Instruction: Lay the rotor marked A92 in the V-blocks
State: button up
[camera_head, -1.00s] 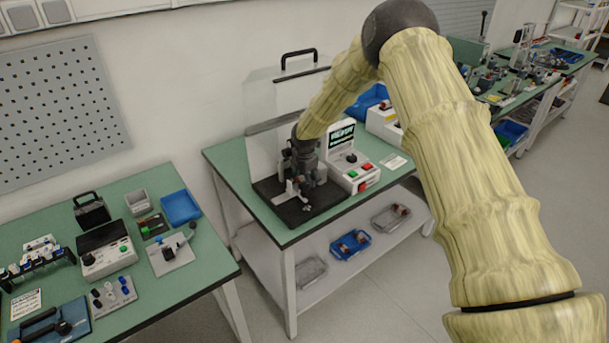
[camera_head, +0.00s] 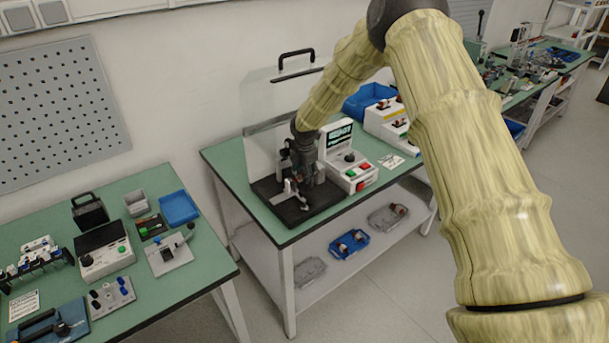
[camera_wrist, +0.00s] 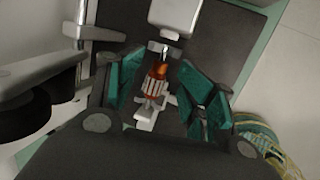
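In the wrist view a rotor (camera_wrist: 155,82) with an orange winding and a striped core lies between my gripper's (camera_wrist: 163,88) teal finger pads. Gaps show on both sides, so the gripper looks open around it. The rotor's ends appear to be at pale supports (camera_wrist: 147,116), probably the V-blocks, on a dark base. Its marking cannot be read. In the head view my gripper (camera_head: 301,182) is down over the black base plate (camera_head: 325,205) of the test stand and hides most of the supports and rotor.
A test unit with a screen (camera_head: 340,135) stands right of the base plate, and a clear guard (camera_head: 258,150) behind it. The shelf below holds a blue tray (camera_head: 336,254) with parts and grey trays (camera_head: 376,225). Another crowded bench (camera_head: 205,262) stands at left.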

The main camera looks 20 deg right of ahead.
jog(key=v, duration=0.9)
jog(key=shift+s, duration=0.2)
jog(key=shift+a+f, duration=0.1)
